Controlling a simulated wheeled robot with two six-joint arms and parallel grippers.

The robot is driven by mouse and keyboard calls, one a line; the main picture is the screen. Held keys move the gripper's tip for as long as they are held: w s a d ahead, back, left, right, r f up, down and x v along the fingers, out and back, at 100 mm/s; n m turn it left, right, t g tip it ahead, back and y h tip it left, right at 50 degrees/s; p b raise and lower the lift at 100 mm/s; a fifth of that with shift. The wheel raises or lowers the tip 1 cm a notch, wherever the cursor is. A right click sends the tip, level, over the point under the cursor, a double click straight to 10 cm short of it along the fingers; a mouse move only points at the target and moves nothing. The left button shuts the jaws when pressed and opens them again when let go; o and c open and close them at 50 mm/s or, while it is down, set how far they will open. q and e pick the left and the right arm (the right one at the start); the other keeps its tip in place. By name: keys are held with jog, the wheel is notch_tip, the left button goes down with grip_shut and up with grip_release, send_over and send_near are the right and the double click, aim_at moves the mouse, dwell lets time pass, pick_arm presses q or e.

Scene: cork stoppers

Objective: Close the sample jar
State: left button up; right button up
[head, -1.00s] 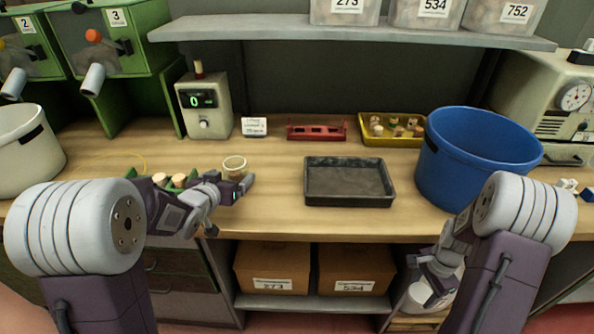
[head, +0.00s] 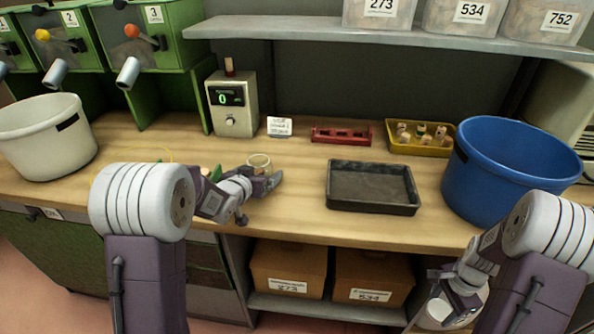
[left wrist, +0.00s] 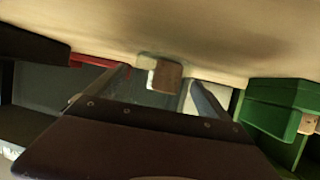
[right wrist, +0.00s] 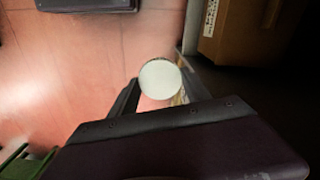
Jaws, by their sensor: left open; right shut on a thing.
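My left gripper (head: 268,181) is open at bench height, at the jar's near side. In the left wrist view a small brown block (left wrist: 167,76) shows between the open fingers, against a glassy shape; I cannot tell whether it is inside the jar.
A black tray (head: 372,208) lies right of the jar, with a blue bucket (head: 500,180) beyond it. A red rack (head: 341,135), yellow tray (head: 420,150) of corks and a meter (head: 232,105) stand behind. Boxes (head: 288,270) fill the lower shelf.

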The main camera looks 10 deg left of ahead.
aim_at(255, 163)
pick_arm(q)
jog(key=c, duration=1.7)
jog(key=shift+r, duration=0.65)
pick_arm(e)
jog(key=shift+r, duration=0.25)
pick_arm(q)
notch_tip(255, 163, up, 3)
jog(key=shift+r+p, duration=0.1)
jog(key=shift+p, duration=0.75)
pick_arm(e)
jog(key=shift+r, duration=0.6)
jog(key=shift+f+b, duration=0.45)
jog(key=shift+r+p, duration=0.65)
pick_arm(q)
jog(key=shift+s+d+r, duration=0.55)
jog(key=shift+d+r, duration=0.55)
jog(key=shift+d, duration=0.8)
jog(key=shift+s+d+r, duration=0.5)
jog(key=shift+d+r, duration=0.6)
jog(key=shift+d, duration=0.75)
jog(key=shift+s+d+r, duration=0.55)
jog(key=shift+d+r, duration=0.55)
jog(key=shift+d, duration=0.8)
pick_arm(e)
jog(key=shift+r, duration=0.25)
